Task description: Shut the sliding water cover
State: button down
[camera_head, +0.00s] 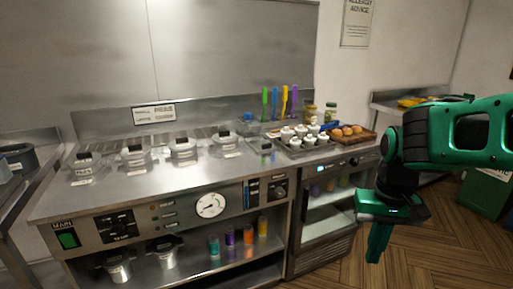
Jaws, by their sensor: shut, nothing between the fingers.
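My gripper (377,245) hangs at the right on my green arm, pointing down with its fingers shut and empty. It is in front of the right-hand end of the range and touches nothing that I can see. I cannot tell for certain which part is the sliding water cover. A small panel with a dark blue part (252,191) is on the range's front, between the round white gauge (210,205) and a black knob (280,189). Its lettering is too small to read, and whether it is open or shut cannot be told.
The steel range (160,190) has several lidded fryer wells along its top. Pots (117,266) and coloured bottles (248,234) stand on the lower shelf. A wooden tray (366,138) and white cups are at the right end. Wooden floor (440,250) is clear at the right.

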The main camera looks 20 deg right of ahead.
aim_at(265, 145)
jog(key=u, duration=0.05)
jog(key=i, duration=1)
jog(key=z, duration=0.05)
